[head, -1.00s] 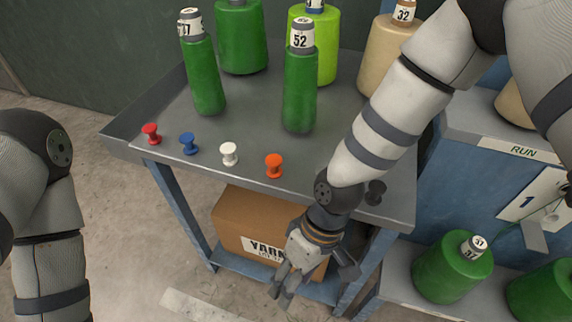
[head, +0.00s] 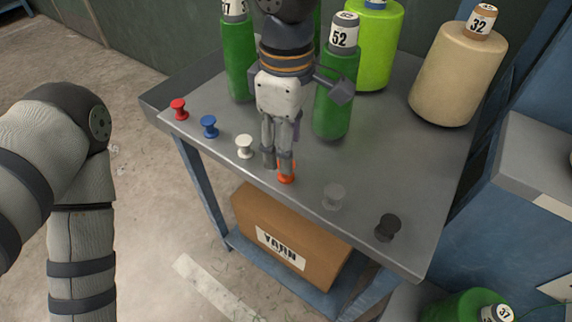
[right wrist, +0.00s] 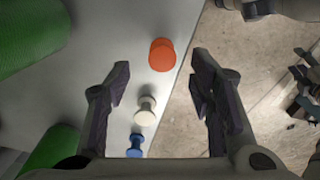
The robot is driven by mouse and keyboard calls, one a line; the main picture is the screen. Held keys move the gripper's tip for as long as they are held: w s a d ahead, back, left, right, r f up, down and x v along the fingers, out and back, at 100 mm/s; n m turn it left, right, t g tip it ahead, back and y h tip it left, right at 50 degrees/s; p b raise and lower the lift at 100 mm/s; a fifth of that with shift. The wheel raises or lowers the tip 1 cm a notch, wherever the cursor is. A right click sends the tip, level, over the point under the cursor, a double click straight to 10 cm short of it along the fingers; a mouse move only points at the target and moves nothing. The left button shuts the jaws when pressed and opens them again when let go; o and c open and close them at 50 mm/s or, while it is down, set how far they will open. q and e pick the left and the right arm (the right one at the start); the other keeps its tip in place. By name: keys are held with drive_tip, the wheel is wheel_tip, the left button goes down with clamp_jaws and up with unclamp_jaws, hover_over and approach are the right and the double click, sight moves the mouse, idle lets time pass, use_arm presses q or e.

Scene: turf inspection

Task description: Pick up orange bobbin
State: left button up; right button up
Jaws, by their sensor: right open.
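The orange bobbin (head: 287,173) stands near the front edge of the grey table, partly covered by my right gripper in the head view. My right gripper (head: 277,168) points down over it, its jaws apart and empty. In the right wrist view the orange bobbin (right wrist: 162,55) shows between the two open fingertips of the right gripper (right wrist: 160,78), slightly past them. I cannot tell how far the fingers are above the table. My left arm is at the left of the head view, and its gripper is outside that picture.
White (head: 244,147), blue (head: 209,126) and red (head: 179,109) bobbins line the table (head: 390,160) edge to the left. Grey (head: 334,196) and black (head: 388,227) ones stand right. Green (head: 333,105), lime (head: 373,50) and beige (head: 452,75) spools stand behind. A yarn box (head: 262,215) sits below.

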drive_tip(key=f, duration=0.5)
drive_tip(key=shift+s+a+f, duration=0.1)
drive_tip(key=shift+a+f, duration=0.1)
drive_tip(key=shift+f, duration=0.15)
drive_tip(key=c, duration=1)
use_arm(q)
drive_tip(key=shift+s+f, duration=0.1)
drive_tip(key=shift+f, duration=0.05)
use_arm(e)
drive_tip(key=shift+c, duration=0.2)
drive_tip(key=shift+r, duration=0.15)
drive_tip(key=shift+r, duration=0.25)
wheel_tip(320, 180, up, 3)
drive_tip(key=shift+s+a+r, duration=0.1)
drive_tip(key=shift+r, duration=0.1)
use_arm(q)
drive_tip(key=shift+t, duration=0.6)
drive_tip(key=w+r+p, duration=0.2)
drive_tip(key=w+r, duration=0.1)
drive_tip(key=shift+w, duration=0.15)
use_arm(e)
drive_tip(key=s+a+r, duration=0.6)
drive_tip(key=s+r, duration=0.3)
drive_tip(key=s, duration=0.3)
drive_tip(key=shift+a, duration=0.3)
